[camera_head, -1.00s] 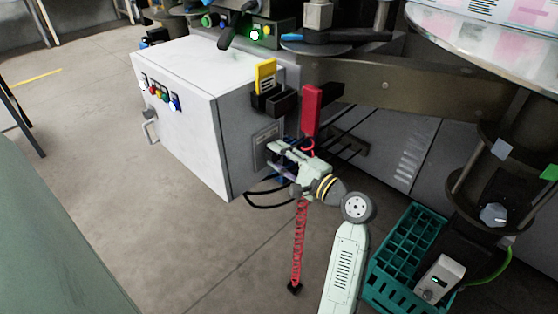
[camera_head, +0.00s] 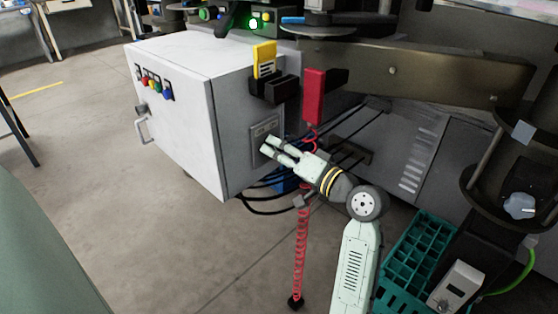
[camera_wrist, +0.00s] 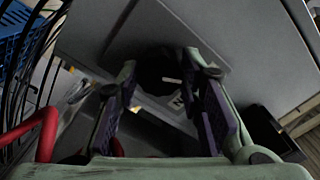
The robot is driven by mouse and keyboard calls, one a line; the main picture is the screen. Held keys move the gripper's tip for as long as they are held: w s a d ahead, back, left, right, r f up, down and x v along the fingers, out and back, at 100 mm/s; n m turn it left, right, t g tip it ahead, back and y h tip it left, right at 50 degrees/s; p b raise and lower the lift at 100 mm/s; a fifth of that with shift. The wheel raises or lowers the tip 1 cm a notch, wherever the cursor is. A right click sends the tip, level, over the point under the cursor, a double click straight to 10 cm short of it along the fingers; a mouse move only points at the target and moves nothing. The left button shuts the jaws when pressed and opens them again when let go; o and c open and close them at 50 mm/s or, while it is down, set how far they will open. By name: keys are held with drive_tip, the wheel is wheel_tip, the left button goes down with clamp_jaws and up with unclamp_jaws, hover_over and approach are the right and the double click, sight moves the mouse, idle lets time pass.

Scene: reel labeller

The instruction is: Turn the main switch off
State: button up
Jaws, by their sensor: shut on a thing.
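The main switch shows in the wrist view as a dark round knob (camera_wrist: 158,72) with a short pale mark, between my fingers. A pale label with a letter lies just beside it, partly hidden. In the head view, my gripper (camera_head: 269,147) is at a grey plate (camera_head: 264,131) on the shaded side of the white cabinet (camera_head: 170,120); the knob itself is hidden there. In the wrist view, my gripper (camera_wrist: 160,95) has its two purple-padded fingers on either side of the knob, shut on it. The knob's exact setting is hard to read.
A yellow tag (camera_head: 264,60) and a red holder (camera_head: 314,95) hang above my gripper. A red coiled cord (camera_head: 299,250) and blue and black cables (camera_head: 262,185) hang below. A teal crate (camera_head: 415,250) stands at the right. Floor left of the cord is clear.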

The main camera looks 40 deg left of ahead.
drive_tip(key=shift+f+n+b, duration=0.1)
drive_tip(key=shift+n+b, duration=1.2)
drive_tip(key=shift+n, duration=0.4)
drive_tip(key=o, duration=1.2)
drive_tip(key=shift+c, duration=0.2)
drive_tip(key=shift+d, duration=0.15)
drive_tip(key=s+d, duration=0.1)
drive_tip(key=d, duration=1)
drive_tip(key=shift+d, duration=0.35)
drive_tip(key=shift+s, duration=0.1)
